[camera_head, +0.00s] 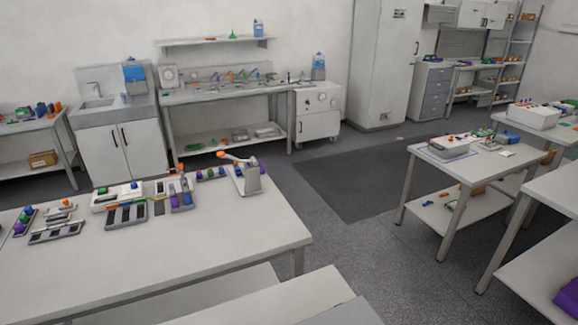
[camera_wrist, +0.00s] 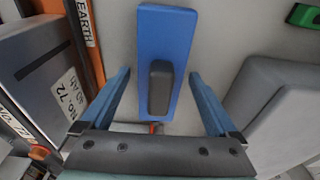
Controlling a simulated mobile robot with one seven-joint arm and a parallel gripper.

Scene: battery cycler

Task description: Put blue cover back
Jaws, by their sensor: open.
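The blue cover (camera_wrist: 178,40) is a long flat blue slab with a dark rounded grip (camera_wrist: 160,88) on its face. In the wrist view it runs from the top middle down between my fingers. My gripper (camera_wrist: 160,74) is open, with one blue finger on each side of the grip and a visible gap on both sides. I cannot tell the height between the fingers and the grip. I cannot pick out the cover or my gripper for certain in the head view.
A grey battery box (camera_wrist: 42,95) marked No. 72 and an orange strip (camera_wrist: 88,40) marked EARTH stand close on the left. A grey rounded block (camera_wrist: 285,115) is close on the right. A green piece (camera_wrist: 304,15) lies at the top right.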

